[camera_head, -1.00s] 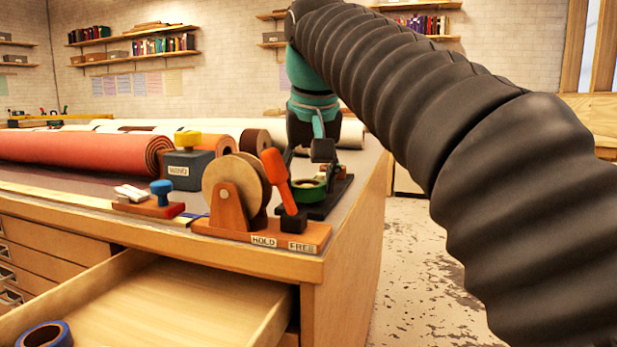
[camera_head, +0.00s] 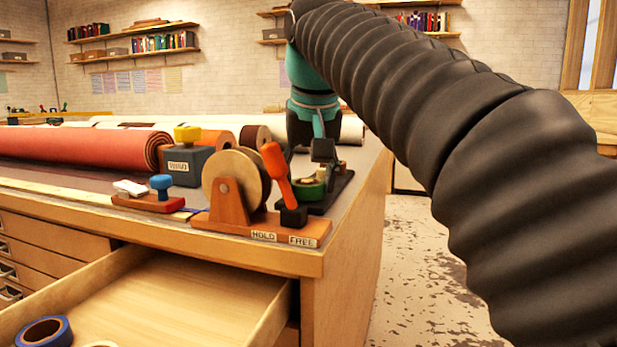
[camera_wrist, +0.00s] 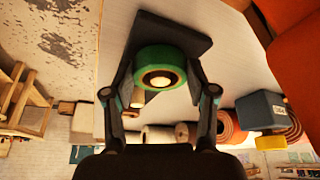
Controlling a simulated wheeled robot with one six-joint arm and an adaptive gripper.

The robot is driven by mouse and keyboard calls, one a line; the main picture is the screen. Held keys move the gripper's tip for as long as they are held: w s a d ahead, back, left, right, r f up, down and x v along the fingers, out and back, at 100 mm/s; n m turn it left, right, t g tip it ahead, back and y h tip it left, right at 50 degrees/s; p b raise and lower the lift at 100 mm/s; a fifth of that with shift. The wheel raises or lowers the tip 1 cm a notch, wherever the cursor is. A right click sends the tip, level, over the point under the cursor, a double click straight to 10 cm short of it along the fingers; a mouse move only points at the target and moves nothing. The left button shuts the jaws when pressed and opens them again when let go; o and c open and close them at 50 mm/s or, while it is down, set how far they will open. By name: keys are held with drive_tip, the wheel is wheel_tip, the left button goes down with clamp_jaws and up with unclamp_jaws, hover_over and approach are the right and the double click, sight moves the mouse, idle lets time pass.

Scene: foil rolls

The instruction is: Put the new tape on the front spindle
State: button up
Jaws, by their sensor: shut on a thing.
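A green tape roll (camera_head: 309,191) is at the black dispenser (camera_head: 335,192) near the table's right edge. In the wrist view, the green roll (camera_wrist: 148,58) sits between the two fingers of my gripper (camera_wrist: 160,75), which is shut on it. A dark flat base (camera_wrist: 190,45) lies behind it in that view. I cannot tell whether the roll is on a spindle or just above it. In the head view my gripper (camera_head: 318,165) comes down over the roll, and its fingers are partly hidden. A blue tape roll (camera_head: 45,331) lies in the open drawer.
A wooden stand with a large disc (camera_head: 236,185) and a red lever (camera_head: 277,170) marked HOLD and FREE stands left of the dispenser. A grey weight (camera_head: 187,165), a blue-knobbed block (camera_head: 160,190) and red fabric roll (camera_head: 85,150) are further left. The open drawer (camera_head: 190,300) juts out below.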

sight(309, 200)
drive_tip(key=shift+f, duration=0.1)
drive_tip(key=o, duration=1.2)
drive_tip(key=shift+r+p, duration=2.55)
drive_tip(key=shift+p, duration=0.05)
drive_tip(key=shift+r, duration=2.45)
